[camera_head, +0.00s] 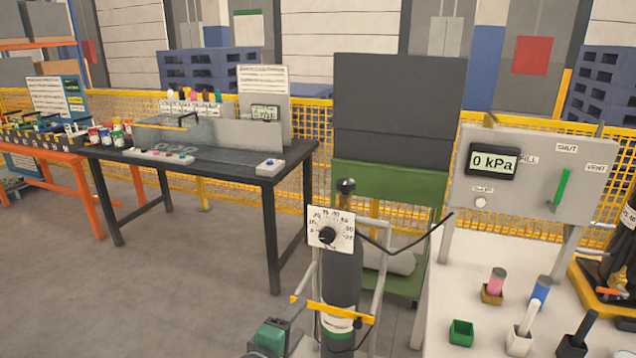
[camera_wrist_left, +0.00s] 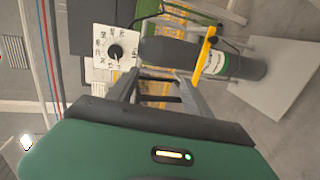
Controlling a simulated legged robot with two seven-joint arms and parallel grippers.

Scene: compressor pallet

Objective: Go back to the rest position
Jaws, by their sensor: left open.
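My left gripper (camera_head: 297,318) is at the bottom centre of the head view, in front of a dark gas cylinder (camera_head: 342,268) on a grey trolley. It is open, and I see nothing between its fingers. In the left wrist view the gripper (camera_wrist_left: 155,85) has its fingers apart, short of the cylinder (camera_wrist_left: 175,52) in that picture. A yellow strap (camera_head: 335,310) crosses the cylinder close beside the gripper; I cannot tell whether they touch. A white dial plate (camera_head: 331,228) with a black knob is at the cylinder's upper part. My right gripper is out of view.
A white bench (camera_head: 463,279) at the right carries small coloured holders and a panel (camera_head: 540,172) reading 0 kPa. A black table (camera_head: 215,165) stands behind left, an orange table (camera_head: 60,150) farther left. A green cabinet (camera_head: 350,185) stands behind the cylinder. Floor at left is clear.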

